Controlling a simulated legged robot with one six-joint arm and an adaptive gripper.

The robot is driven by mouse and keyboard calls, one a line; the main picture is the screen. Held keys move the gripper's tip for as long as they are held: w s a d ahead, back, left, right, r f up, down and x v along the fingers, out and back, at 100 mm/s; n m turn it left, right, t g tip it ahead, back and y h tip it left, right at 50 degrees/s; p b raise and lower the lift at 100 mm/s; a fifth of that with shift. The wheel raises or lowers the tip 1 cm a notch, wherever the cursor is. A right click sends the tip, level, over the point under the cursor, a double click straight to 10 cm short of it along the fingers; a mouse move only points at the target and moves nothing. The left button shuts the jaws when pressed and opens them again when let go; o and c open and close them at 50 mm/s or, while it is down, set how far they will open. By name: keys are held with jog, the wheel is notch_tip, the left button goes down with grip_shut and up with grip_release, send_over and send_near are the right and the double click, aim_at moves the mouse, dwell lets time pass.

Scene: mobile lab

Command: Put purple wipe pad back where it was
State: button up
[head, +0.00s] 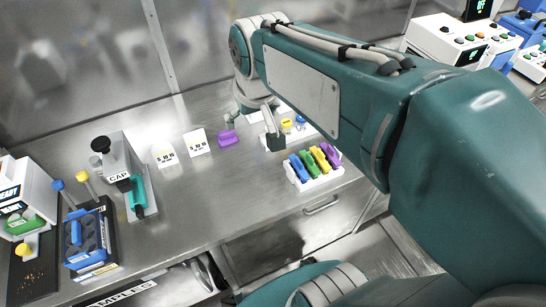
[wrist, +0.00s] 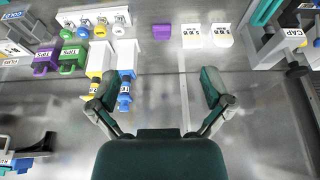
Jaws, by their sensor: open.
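The purple wipe pad (head: 228,138) lies on the steel bench, to the right of two white labelled cards. In the wrist view the pad (wrist: 162,31) is a small purple block at the top centre, beyond my fingertips and apart from them. My gripper (wrist: 158,82) is open, with empty space between its two fingers. In the head view my gripper (head: 254,112) hangs over the bench near the pad, partly hidden by my arm. No marked spot for the pad can be made out.
White cards (head: 197,142) stand left of the pad. A white rack (head: 320,180) holds blue, green, yellow and purple items. A white strip with coloured round pieces (wrist: 95,20) lies behind it. A capper (head: 130,170) and blue tube block (head: 88,240) stand left. The front-middle bench is clear.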

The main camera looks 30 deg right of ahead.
jog(key=s+f+t, duration=0.1)
jog(key=s+f, duration=0.1)
jog(key=s, duration=0.8)
jog(key=shift+s+f+t, duration=0.15)
jog(key=shift+s+t, duration=0.15)
jog(key=shift+s, duration=0.1)
dwell(0.5)
